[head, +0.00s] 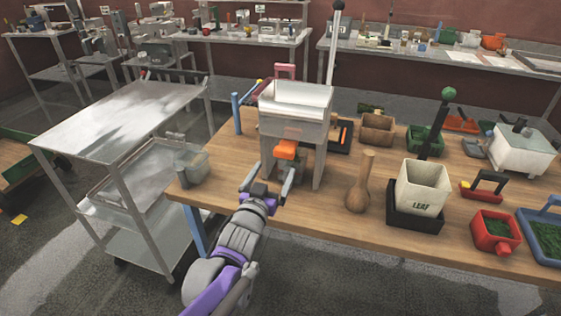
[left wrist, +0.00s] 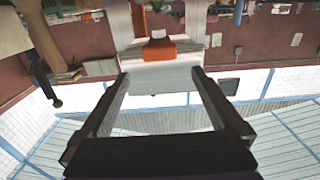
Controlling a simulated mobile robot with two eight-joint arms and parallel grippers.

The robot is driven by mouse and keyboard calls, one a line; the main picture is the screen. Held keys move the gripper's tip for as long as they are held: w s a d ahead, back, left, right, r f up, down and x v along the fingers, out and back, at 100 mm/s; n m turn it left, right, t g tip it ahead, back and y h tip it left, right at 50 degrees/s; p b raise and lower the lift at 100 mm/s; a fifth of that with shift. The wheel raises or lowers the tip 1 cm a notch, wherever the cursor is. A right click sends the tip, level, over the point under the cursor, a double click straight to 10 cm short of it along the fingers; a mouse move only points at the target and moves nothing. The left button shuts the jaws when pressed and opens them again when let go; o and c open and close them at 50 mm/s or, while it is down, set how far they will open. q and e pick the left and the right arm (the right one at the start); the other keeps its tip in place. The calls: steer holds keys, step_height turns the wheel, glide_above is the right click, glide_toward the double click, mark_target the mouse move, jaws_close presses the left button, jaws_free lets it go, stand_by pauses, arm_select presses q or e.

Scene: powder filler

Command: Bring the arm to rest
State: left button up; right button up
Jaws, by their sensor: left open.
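My left gripper (head: 271,178) is at the front edge of the wooden table, just in front of the powder filler (head: 295,125). It is open. In the left wrist view the two fingers (left wrist: 160,74) stand wide apart with nothing held between them. The filler has a white hopper on top, grey legs and an orange part (head: 286,148) low on its front. That orange part (left wrist: 159,49) shows beyond the fingertips in the left wrist view, which looks upside down. I cannot tell whether a finger touches the filler. My right gripper is not in view.
A wooden pestle-like piece (head: 358,185) and a white LEAF bin (head: 422,187) stand right of the filler. A grey cup (head: 193,168) stands at the table's left corner. A metal cart (head: 120,125) is to the left. Floor (head: 330,285) in front of the table is clear.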

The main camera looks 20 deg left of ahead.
arm_select(q)
steer(key=s+f+g+p, duration=0.1)
steer(key=s+f+g, duration=0.5)
steer(key=s, duration=0.8)
steer(key=s+f+g+p, duration=0.1)
steer(key=s+f+g, duration=0.5)
steer(key=s+f, duration=0.4)
steer(key=s, duration=0.5)
steer(key=shift+a+g+y, duration=0.15)
steer(key=shift+g+y, duration=0.15)
